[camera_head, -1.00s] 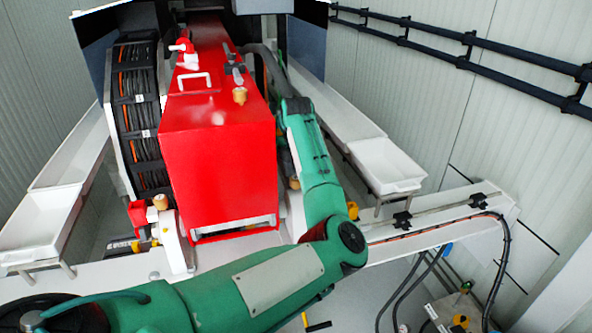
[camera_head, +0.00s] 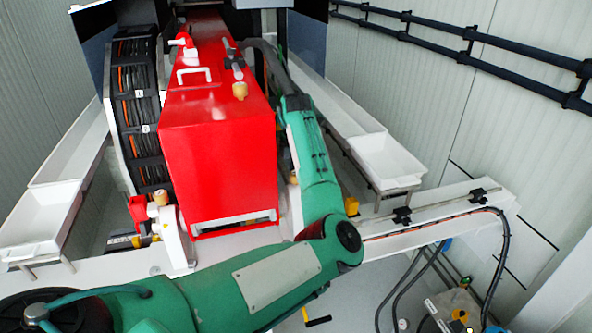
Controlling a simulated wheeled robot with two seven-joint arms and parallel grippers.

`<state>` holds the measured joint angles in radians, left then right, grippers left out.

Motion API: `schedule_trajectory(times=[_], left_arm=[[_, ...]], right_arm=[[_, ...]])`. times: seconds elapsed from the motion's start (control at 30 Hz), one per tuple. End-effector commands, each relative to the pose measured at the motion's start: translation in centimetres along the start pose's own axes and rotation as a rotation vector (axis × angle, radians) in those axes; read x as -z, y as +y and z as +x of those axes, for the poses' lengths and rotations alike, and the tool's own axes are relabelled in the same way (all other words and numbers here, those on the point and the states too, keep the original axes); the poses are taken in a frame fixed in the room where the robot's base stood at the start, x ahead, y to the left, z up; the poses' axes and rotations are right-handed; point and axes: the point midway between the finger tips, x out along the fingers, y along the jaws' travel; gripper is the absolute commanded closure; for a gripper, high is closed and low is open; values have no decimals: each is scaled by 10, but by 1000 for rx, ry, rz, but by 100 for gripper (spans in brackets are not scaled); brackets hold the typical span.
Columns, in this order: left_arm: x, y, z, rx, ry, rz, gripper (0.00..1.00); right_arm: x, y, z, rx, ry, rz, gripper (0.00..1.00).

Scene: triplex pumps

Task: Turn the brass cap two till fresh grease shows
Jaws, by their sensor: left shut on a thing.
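The red pump housing (camera_head: 220,150) stands in the middle of the head view. A brass cap (camera_head: 240,91) stands on its top, near the front right edge, with no finger on it. Another brass-coloured cap (camera_head: 161,197) sits low at the left beside a red fitting. My left arm comes in from the lower left, bends at the elbow and reaches up the housing's right side. My left gripper (camera_head: 235,64) is small and dark above the housing top, behind the front cap. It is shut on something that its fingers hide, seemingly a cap. No fresh grease can be made out. My right gripper is out of view.
A white handle (camera_head: 194,75) and a red and white valve (camera_head: 186,46) rise from the housing top. A black cable chain (camera_head: 138,115) runs along its left. White trays (camera_head: 388,160) stand right, and a black double rail (camera_head: 470,45) lines the wall.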

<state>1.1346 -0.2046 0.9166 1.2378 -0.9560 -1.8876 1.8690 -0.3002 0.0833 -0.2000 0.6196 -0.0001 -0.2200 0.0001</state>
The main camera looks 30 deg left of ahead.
Motion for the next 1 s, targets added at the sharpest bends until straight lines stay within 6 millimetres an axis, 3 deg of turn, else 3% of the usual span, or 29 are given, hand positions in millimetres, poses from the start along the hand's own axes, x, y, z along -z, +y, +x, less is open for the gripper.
schedule_trajectory(times=[0.43,0.47,0.53,0.87,1.0], left_arm=[[0,0,0,-1,-1,65,90],[0,0,0,-1,-1,65,61],[0,0,0,-1,-1,65,47],[0,0,-1,-1,-2,64,45],[0,1,-12,-3,-4,64,45]], right_arm=[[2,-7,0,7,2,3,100],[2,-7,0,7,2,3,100],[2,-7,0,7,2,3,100],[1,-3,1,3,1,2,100],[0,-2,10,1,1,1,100]])
